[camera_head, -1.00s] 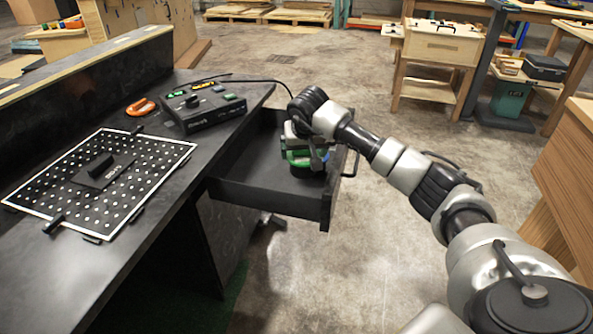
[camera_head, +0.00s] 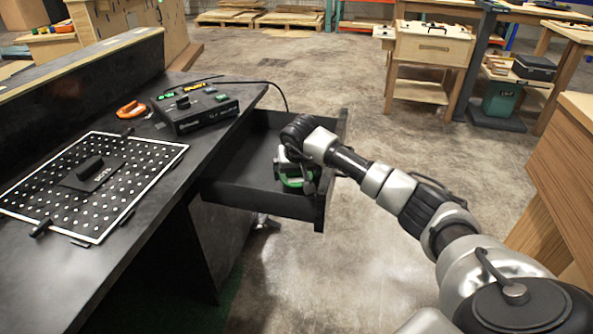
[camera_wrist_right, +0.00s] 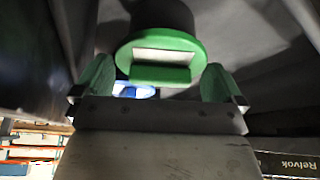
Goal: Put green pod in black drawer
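The green pod (camera_wrist_right: 165,45) has a round green rim, a dark body and a pale block on its face. My left gripper is not in view.
The black desk has a console box (camera_head: 195,108), an orange-handled item (camera_head: 131,110) and a white-dotted panel (camera_head: 60,205). The drawer walls stand close around my right gripper. A cable (camera_head: 272,86) runs behind the drawer. Open floor lies right of the drawer.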

